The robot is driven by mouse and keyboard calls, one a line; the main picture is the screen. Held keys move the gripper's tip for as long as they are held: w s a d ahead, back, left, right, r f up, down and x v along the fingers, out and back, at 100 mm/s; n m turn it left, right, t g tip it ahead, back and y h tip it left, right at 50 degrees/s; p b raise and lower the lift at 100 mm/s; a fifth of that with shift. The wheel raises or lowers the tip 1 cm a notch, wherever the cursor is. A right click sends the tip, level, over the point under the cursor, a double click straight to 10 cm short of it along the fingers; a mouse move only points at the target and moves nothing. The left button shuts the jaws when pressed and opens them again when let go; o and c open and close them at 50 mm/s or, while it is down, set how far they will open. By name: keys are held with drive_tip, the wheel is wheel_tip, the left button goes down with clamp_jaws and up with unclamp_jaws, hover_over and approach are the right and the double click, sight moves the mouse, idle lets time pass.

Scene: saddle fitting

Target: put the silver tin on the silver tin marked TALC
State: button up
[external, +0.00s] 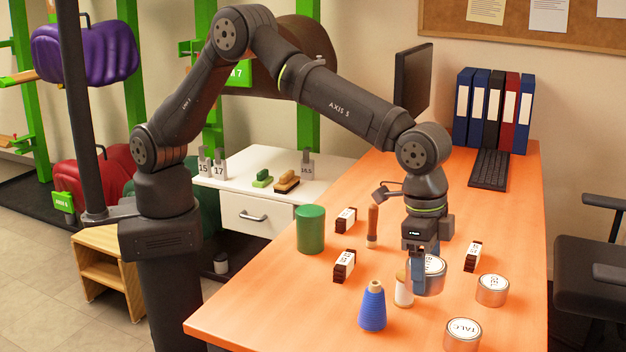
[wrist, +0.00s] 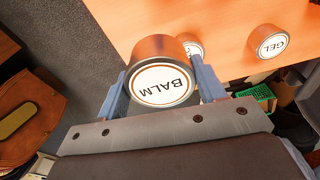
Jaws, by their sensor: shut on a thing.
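A silver tin with a white lid marked BALM (wrist: 165,84) is between the two blue fingers of my gripper (wrist: 160,70) in the wrist view. My gripper (external: 422,276) is shut on it, and the held tin (external: 436,268) is partly hidden by a finger in the external view. I cannot tell exactly how high it is above the table. The silver tin marked TALC (external: 463,336) stands at the front right of the table, apart from the held tin. In the wrist view a tin with a mostly hidden label (wrist: 194,48) shows behind the held tin.
A GEL tin (external: 492,291) stands right of my gripper. A blue thread cone (external: 372,307) and a cream bottle (external: 404,291) stand close to its left. Small dark boxes (external: 344,265), a wooden-handled tool (external: 372,228) and a green can (external: 310,229) stand farther left.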

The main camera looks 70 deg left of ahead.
sight(428, 279)
drive_tip(key=d, duration=0.1)
drive_tip(key=s+d, duration=0.1)
drive_tip(key=d, duration=0.1)
drive_tip(key=s+d, duration=0.1)
drive_tip(key=shift+s+d+r, duration=0.15)
drive_tip(key=shift+s+r, duration=0.1)
drive_tip(key=shift+r, duration=0.1)
drive_tip(key=w+f, duration=0.2)
drive_tip(key=w, duration=0.1)
drive_tip(key=w+a+f, duration=0.1)
drive_tip(key=w+f, duration=0.1)
drive_tip(key=w, duration=0.2)
drive_tip(key=w+f, duration=0.2)
drive_tip(key=w, duration=0.2)
drive_tip(key=shift+a+f, duration=0.15)
drive_tip(key=shift+f, duration=0.2)
drive_tip(key=shift+w+f, duration=0.1)
drive_tip(key=shift+f, duration=1.9)
drive_tip(key=shift+f, duration=0.2)
drive_tip(key=o, duration=1.1)
drive_tip(key=shift+r, duration=0.1)
drive_tip(key=r, duration=0.8)
drive_tip(key=s+a+r, duration=0.1)
drive_tip(key=r, duration=0.3)
drive_tip(key=shift+a, duration=0.1)
